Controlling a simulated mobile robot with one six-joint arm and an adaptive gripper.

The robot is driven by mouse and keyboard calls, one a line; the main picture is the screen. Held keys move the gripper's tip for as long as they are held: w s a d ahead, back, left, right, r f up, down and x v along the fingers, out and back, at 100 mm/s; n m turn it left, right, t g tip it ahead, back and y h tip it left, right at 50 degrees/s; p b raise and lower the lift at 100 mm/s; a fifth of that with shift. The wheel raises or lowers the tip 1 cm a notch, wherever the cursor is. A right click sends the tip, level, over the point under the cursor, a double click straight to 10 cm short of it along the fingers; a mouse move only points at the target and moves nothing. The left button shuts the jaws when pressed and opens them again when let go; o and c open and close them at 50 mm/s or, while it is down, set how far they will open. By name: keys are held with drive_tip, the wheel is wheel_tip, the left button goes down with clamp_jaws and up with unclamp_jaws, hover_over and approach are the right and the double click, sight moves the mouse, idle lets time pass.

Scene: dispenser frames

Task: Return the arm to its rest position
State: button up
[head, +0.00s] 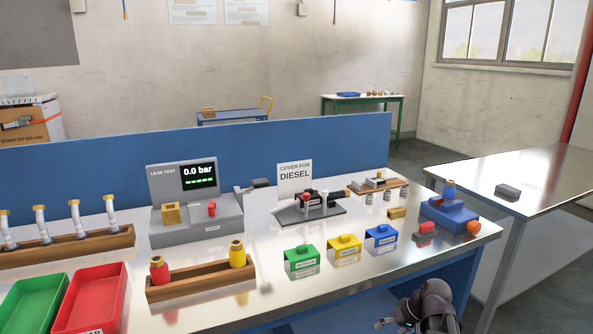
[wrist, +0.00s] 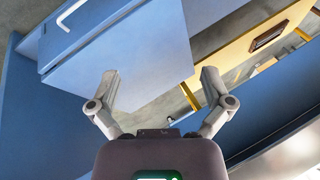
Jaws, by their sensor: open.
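My gripper (wrist: 160,88) is open and empty in the wrist view, its two fingers spread apart with nothing between them. Beyond the fingers are a blue cabinet face (wrist: 140,60) with a white handle and a yellow panel (wrist: 255,50). In the head view, my dark arm shows at the bottom edge, right of centre, in front of the steel workbench (head: 350,285) and low beside its front edge. A small part of my gripper (head: 384,323) shows at its left; most of it is cut off by the frame.
The bench holds a leak test unit (head: 195,220), green (head: 301,262), yellow (head: 344,249) and blue (head: 381,238) covers, a wooden rack (head: 200,281), a red tray (head: 92,300) and a blue fixture (head: 448,214). A second steel table (head: 540,175) stands right, past a floor gap.

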drive_tip(key=shift+s+a+f+g+h, duration=1)
drive_tip(key=shift+s+a+h, duration=1.6)
drive_tip(key=shift+s+a, duration=1.3)
wheel_tip(320, 180, up, 19)
drive_tip(key=p, duration=1.9)
drive_tip(key=shift+w+a, duration=0.25)
drive_tip(key=shift+w, duration=0.2)
drive_tip(key=shift+f, duration=0.1)
drive_tip(key=c, duration=0.6)
drive_tip(key=shift+a, duration=0.15)
